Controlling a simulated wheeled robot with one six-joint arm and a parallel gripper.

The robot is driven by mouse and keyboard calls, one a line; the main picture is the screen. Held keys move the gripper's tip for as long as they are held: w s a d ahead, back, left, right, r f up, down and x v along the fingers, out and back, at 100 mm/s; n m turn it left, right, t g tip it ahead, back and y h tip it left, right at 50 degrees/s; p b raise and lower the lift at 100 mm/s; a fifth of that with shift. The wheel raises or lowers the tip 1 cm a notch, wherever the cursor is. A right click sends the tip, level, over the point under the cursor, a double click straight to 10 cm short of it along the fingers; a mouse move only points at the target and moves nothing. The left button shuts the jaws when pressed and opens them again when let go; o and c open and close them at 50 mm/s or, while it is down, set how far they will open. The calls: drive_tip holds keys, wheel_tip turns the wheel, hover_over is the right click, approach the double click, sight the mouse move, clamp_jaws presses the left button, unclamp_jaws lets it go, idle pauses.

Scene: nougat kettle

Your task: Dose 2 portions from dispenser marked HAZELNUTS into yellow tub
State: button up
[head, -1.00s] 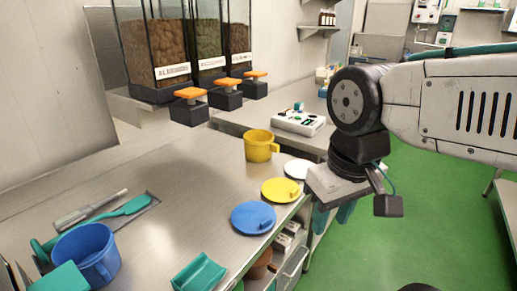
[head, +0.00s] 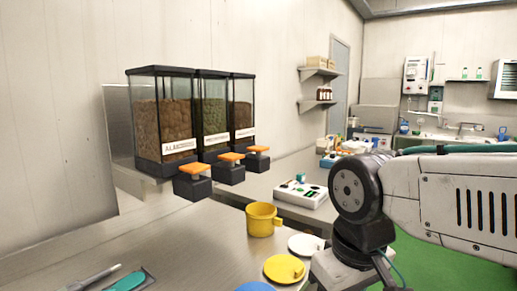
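Three clear dispensers with dark frames hang on the left wall, each with an orange lever on a dark outlet. The left dispenser (head: 163,118) holds brown contents, the middle dispenser (head: 213,112) greenish ones, the right dispenser (head: 243,108) brown ones. Their labels are too small to read surely, so I cannot tell which says HAZELNUTS. The yellow tub (head: 262,220), with a handle on its right, stands upright on the steel counter, right of and below the outlets. My gripper (head: 342,270) shows only its pale body at the bottom edge, right of the tub; its fingers are out of frame.
A yellow lid (head: 284,269), a white lid (head: 305,244) and a blue lid (head: 256,287) lie near the counter's right edge. A white device with buttons (head: 300,193) stands behind the tub. A teal tool (head: 125,282) lies front left. Counter between is clear.

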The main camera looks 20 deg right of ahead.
clamp_jaws()
idle(1.6)
